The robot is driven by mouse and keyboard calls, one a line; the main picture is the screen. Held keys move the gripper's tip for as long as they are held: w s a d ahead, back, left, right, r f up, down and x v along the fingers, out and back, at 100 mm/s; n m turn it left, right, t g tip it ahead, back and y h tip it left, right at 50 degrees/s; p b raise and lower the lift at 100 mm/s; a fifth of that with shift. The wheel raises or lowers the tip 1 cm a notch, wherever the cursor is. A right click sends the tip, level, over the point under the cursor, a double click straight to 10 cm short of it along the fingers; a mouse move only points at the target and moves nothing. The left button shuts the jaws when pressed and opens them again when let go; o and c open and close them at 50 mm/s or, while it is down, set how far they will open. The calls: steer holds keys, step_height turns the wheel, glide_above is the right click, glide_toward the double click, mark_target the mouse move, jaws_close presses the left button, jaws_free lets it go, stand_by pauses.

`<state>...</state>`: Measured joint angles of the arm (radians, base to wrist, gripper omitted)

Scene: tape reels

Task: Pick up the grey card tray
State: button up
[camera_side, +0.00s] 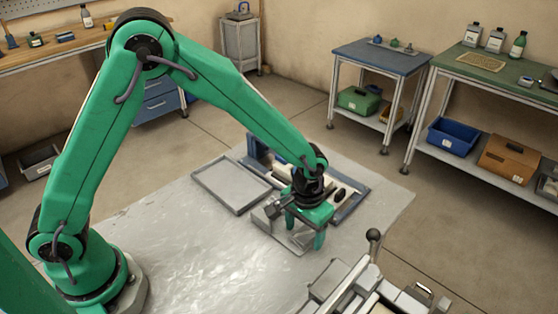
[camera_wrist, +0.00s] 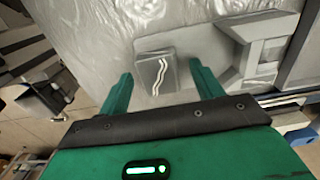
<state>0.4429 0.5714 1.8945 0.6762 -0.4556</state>
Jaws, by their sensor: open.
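A flat, shallow grey tray (camera_side: 232,184) with a raised rim lies on the pale grey sheet, left of my gripper (camera_side: 300,226) in the side view. It looks empty, and I take it for the grey card tray. My gripper points down, apart from this tray, with its fingers spread. In the wrist view, nothing is clamped between the fingers of the gripper (camera_wrist: 160,74). A small grey block (camera_wrist: 157,70) with wavy white lines shows beyond and between the fingertips. Whether it touches the fingers is unclear.
A stepped grey fixture (camera_wrist: 262,45) stands right of the block in the wrist view. A blue-edged tray (camera_side: 350,205) with light and dark items lies behind my gripper. A metal device with a black-knobbed lever (camera_side: 373,236) stands front right. The sheet's left front (camera_side: 190,255) is clear.

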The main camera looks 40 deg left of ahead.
steer(key=shift+f, duration=0.15)
stand_by(0.3)
steer(key=c, duration=1.2)
step_height(320, 180, up, 2)
step_height(320, 180, up, 2)
steer(key=shift+r, duration=0.25)
steer(key=s+d+r, duration=0.6)
steer(key=s, duration=0.3)
steer(key=shift+s+d+r, duration=0.25)
steer(key=shift+s+r, duration=0.05)
steer(key=shift+s, duration=0.1)
